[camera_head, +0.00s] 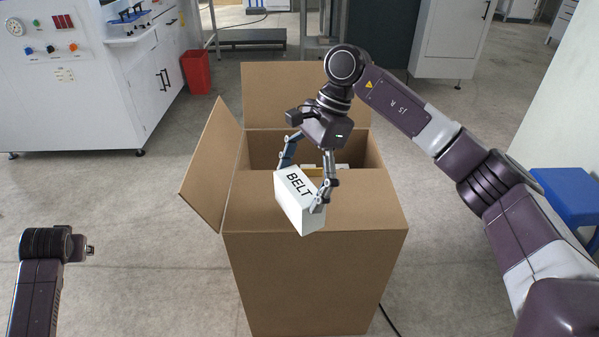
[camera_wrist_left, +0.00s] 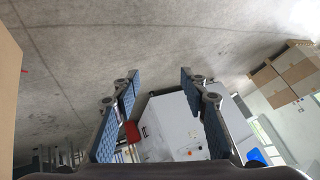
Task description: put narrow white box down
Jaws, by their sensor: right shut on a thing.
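The narrow white box (camera_head: 298,202), marked BELT, is tilted in my right gripper (camera_head: 304,188). That gripper is shut on it, with a finger on each side, and holds it in front of the opening of a large cardboard box (camera_head: 315,275), over the near flap. My left gripper (camera_wrist_left: 158,90) is open and empty in the left wrist view. In the head view only part of my left arm shows at the lower left, without its fingers.
The cardboard box stands open with its flaps spread; a yellow and white item (camera_head: 315,172) shows partly inside. A white machine cabinet (camera_head: 80,100) and a red bin (camera_head: 196,72) stand behind left. A blue stool (camera_head: 568,190) is at right. Floor left of the box is clear.

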